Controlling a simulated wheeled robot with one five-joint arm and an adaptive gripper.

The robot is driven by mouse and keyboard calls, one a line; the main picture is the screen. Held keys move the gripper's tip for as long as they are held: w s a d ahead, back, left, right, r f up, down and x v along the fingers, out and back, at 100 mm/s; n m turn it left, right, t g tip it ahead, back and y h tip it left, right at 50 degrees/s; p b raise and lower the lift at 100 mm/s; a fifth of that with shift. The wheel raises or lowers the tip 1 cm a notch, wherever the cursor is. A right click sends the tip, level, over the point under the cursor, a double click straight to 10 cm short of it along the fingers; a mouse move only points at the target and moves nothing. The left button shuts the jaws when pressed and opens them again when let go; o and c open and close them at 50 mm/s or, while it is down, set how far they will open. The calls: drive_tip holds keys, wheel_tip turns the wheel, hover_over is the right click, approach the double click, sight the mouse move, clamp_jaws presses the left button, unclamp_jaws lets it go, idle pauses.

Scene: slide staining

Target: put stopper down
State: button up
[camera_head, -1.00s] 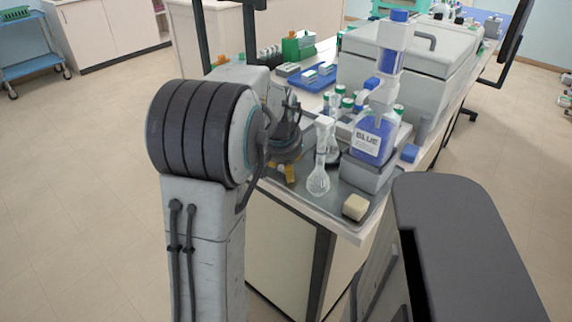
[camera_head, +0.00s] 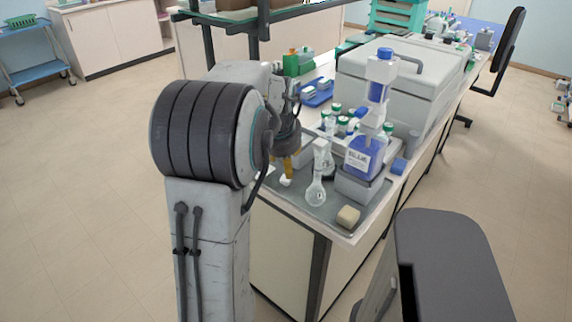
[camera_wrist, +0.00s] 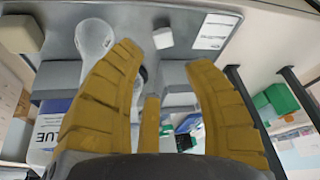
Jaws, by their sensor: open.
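A small white stopper (camera_head: 286,180) lies on the grey tray (camera_head: 328,209), just below my gripper's fingers in the head view. It also shows in the wrist view (camera_wrist: 163,37), beyond the fingertips and apart from them. My gripper (camera_wrist: 162,60) is open, its yellow fingers spread with nothing held between them. In the head view my gripper (camera_head: 292,163) is partly hidden behind my arm. A clear glass flask (camera_head: 316,191) stands on the tray to the right of the stopper; it shows at upper left in the wrist view (camera_wrist: 95,38).
A beige block (camera_head: 348,216) sits near the tray's front corner. Several green-capped bottles (camera_head: 350,125) stand behind. A white label (camera_wrist: 215,31) lies near the stopper.

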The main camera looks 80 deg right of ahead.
drive_tip(key=shift+a+r, duration=0.25)
drive_tip(key=shift+r, duration=0.35)
drive_tip(key=shift+w, duration=0.1)
drive_tip(key=w+a+r+n+t+y, duration=0.25)
drive_tip(key=w+a+n, duration=0.65)
drive_tip(key=w+a, duration=1.3)
drive_tip(key=s+a+f+n+y, duration=0.1)
drive_tip(key=a+n, duration=0.4)
drive_tip(key=a, duration=0.6)
drive_tip(key=s+a+f+n+y, duration=0.1)
drive_tip(key=a+n, duration=0.4)
drive_tip(key=a, duration=0.7)
drive_tip(key=shift+s+a+f+t, duration=0.15)
drive_tip(key=shift+s+f+t, duration=0.35)
drive_tip(key=shift+s, duration=0.7)
